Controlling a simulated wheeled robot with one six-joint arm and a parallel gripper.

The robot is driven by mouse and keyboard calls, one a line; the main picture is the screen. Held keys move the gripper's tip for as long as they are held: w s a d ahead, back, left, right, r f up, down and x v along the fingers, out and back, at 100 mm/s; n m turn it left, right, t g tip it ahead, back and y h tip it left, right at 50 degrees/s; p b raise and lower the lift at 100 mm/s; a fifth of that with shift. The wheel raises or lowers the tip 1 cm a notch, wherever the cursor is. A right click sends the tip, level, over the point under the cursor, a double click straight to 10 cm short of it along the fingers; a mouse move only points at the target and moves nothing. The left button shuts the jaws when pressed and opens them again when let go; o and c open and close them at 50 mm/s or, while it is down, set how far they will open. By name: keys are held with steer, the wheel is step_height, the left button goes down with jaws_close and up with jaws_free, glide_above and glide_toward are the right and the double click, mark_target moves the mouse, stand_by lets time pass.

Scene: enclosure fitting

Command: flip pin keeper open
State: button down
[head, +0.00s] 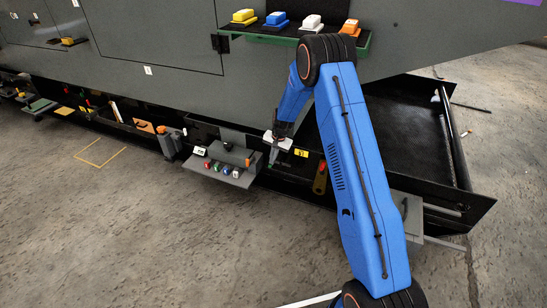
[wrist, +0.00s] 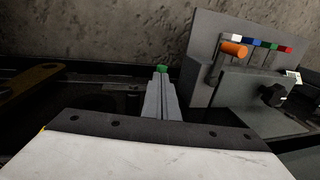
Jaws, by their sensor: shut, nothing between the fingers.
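My gripper (head: 273,156) points down at the front of the dark enclosure, just right of a grey bracket unit (head: 228,172). In the wrist view its narrow grey fingers (wrist: 160,98) are together with nothing held between them. A small green piece (wrist: 161,69) shows at their tips; I cannot tell whether it is part of them. The bracket unit carries an orange cylinder (wrist: 234,48), a black knob (wrist: 275,95) and several coloured knobs (wrist: 262,44). The fingers are apart from the orange cylinder. I cannot tell for certain which part is the pin keeper.
An open black drawer (head: 459,150) stands further right. A green-edged shelf (head: 290,40) with several coloured blocks is above. The concrete floor in front is mostly clear.

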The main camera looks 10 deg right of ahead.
steer(key=shift+w+a+f+g+h, duration=0.1)
steer(key=shift+a+f+g+h, duration=0.1)
steer(key=shift+a+g+h, duration=0.15)
stand_by(0.5)
steer(key=shift+w+f+h, duration=0.15)
steer(key=shift+h, duration=0.3)
steer(key=shift+w+a+f+g+h, duration=0.25)
steer(key=shift+f+g+h, duration=0.2)
steer(key=shift+g+h, duration=0.45)
steer(key=shift+s+d+f+g+h, duration=0.1)
steer(key=shift+f+g+h, duration=0.5)
steer(key=shift+f, duration=0.9)
steer(key=shift+s+d+f+g+h, duration=0.1)
steer(key=shift+f+g+h, duration=0.25)
steer(key=shift+f+h, duration=0.8)
steer(key=shift+f+y, duration=0.3)
steer(key=shift+y, duration=0.05)
steer(key=shift+a+r, duration=0.1)
steer(key=v, duration=1.7)
